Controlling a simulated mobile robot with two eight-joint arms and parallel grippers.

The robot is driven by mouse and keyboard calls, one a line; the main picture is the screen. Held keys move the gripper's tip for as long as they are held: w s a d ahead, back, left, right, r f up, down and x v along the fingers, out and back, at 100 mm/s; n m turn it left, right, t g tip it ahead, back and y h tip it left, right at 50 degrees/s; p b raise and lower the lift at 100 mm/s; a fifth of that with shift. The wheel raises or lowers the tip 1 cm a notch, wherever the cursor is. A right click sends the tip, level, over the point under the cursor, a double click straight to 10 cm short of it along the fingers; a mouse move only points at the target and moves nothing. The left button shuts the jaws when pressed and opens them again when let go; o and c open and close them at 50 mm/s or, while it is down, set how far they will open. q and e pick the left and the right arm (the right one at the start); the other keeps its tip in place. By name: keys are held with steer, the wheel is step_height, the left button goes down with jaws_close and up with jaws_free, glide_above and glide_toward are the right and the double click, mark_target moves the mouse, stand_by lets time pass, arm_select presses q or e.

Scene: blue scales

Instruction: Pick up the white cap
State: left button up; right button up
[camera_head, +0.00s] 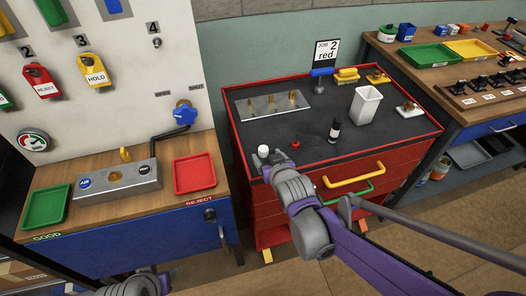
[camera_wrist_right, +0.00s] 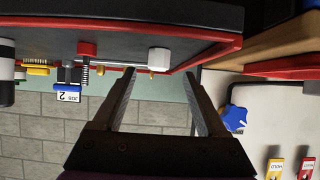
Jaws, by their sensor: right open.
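The white cap (camera_head: 263,150) is a small white cylinder at the near left corner of the red cart's dark top. It also shows in the right wrist view (camera_wrist_right: 158,58), just beyond the fingertips and between their lines. My right gripper (camera_wrist_right: 160,73) is open, with nothing between its fingers. In the head view its wrist is close to the cap on the near side and hides most of the fingers. Part of my left arm shows at the bottom left of the head view; its gripper is out of view.
A red cap (camera_head: 295,144) with a dark spring-like part stands right of the white cap. A red tray (camera_head: 194,174) lies on the bench at left.

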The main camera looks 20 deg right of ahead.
mark_target(264, 150)
steer(key=shift+x, duration=3)
steer(key=shift+d+r, duration=0.1)
steer(key=shift+r, duration=0.05)
steer(key=shift+c, duration=0.3)
jaws_close()
